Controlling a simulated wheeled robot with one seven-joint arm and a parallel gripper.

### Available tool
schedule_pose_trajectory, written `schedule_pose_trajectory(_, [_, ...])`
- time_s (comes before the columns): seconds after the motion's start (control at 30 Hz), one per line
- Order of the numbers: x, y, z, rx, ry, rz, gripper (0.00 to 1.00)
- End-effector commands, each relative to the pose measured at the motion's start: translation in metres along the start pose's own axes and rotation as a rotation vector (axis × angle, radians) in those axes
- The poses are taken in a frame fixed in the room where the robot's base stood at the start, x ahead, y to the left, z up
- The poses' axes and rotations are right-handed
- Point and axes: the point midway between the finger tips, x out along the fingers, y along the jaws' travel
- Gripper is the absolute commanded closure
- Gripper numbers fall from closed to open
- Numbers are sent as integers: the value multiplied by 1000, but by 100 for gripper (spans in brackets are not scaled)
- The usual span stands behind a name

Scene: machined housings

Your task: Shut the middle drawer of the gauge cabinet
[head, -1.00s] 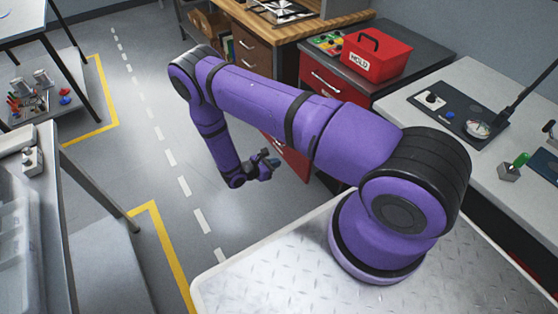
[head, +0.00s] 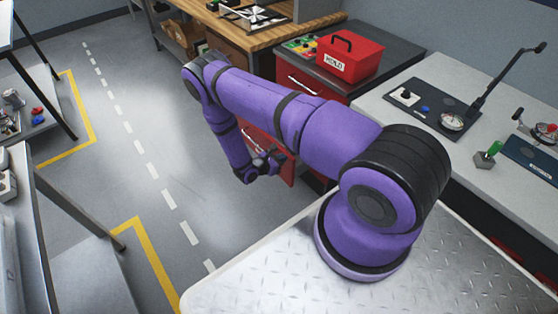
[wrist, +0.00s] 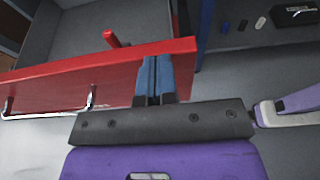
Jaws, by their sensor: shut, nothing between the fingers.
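The gauge cabinet (head: 408,49) has a dark grey top and red drawer fronts. One red drawer (head: 287,171) stands pulled out, partly hidden behind my arm. In the wrist view its red front (wrist: 60,84) with a chrome handle (wrist: 91,97) crosses the picture, and its grey inside shows beyond. My gripper (head: 268,163) is at the outer side of this front. In the wrist view my shut blue fingers (wrist: 154,62) overlap the front near its right end, right of the handle. They hold nothing. I cannot tell whether the tips touch it.
A red HOLD box (head: 350,57) and a tray of coloured parts (head: 300,46) stand on the cabinet. A wooden bench (head: 262,38) adjoins it at the left, a pale worktop (head: 400,118) at the right. The floor (head: 165,130) left of my arm is clear.

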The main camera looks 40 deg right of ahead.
Motion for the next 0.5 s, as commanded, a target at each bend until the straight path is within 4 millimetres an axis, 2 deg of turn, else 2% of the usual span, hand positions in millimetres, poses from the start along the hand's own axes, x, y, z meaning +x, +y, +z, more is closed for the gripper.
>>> schedule_pose_trajectory(0.3, [3,0,1,0,-1,0,100])
schedule_pose_trajectory(0.5, [24,0,8,0,-2,-1,100])
